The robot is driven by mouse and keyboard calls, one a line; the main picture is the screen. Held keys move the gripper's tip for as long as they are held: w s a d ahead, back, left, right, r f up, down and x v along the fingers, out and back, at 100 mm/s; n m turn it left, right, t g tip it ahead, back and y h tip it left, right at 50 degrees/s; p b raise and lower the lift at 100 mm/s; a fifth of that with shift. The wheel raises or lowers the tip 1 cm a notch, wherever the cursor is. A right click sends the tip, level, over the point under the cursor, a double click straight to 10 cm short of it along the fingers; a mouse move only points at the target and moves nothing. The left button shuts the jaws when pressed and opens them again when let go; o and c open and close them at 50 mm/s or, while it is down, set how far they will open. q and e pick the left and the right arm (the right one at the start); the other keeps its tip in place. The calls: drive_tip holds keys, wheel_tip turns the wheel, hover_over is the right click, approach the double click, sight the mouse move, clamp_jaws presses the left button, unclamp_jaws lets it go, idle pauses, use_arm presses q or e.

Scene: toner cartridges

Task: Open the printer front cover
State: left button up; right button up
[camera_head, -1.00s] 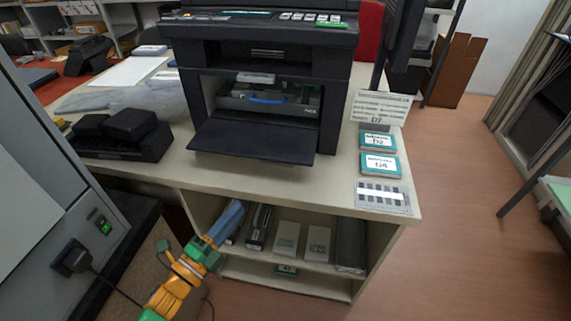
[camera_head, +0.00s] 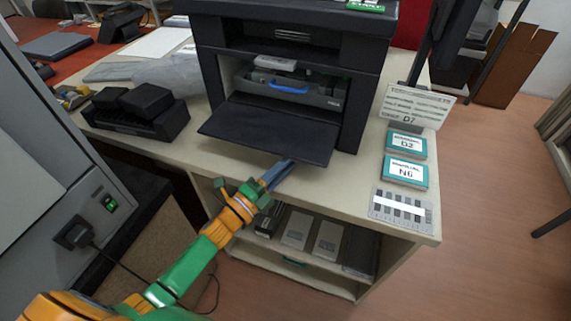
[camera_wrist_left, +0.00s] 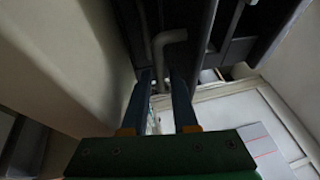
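The black printer (camera_head: 300,50) stands on the beige counter. Its front cover (camera_head: 272,128) is folded down and lies nearly flat in front of the printer. The opening above it shows a dark inner unit with a blue handle (camera_head: 288,89). My left gripper (camera_head: 279,173) is at the front edge of the cover, low on its near side; I cannot tell if it touches. In the left wrist view its two blue fingers (camera_wrist_left: 160,95) stand apart with nothing clearly between them. My right gripper is in neither view.
Cards marked D2 (camera_head: 406,145) and N6 (camera_head: 405,171) and a grey striped card (camera_head: 402,208) lie right of the printer. A black device (camera_head: 137,112) sits to its left. Several boxes stand on the shelf (camera_head: 300,273) below. A grey cabinet (camera_head: 55,150) is at the left.

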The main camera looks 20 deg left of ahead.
use_arm(q)
clamp_jaws()
idle(1.3)
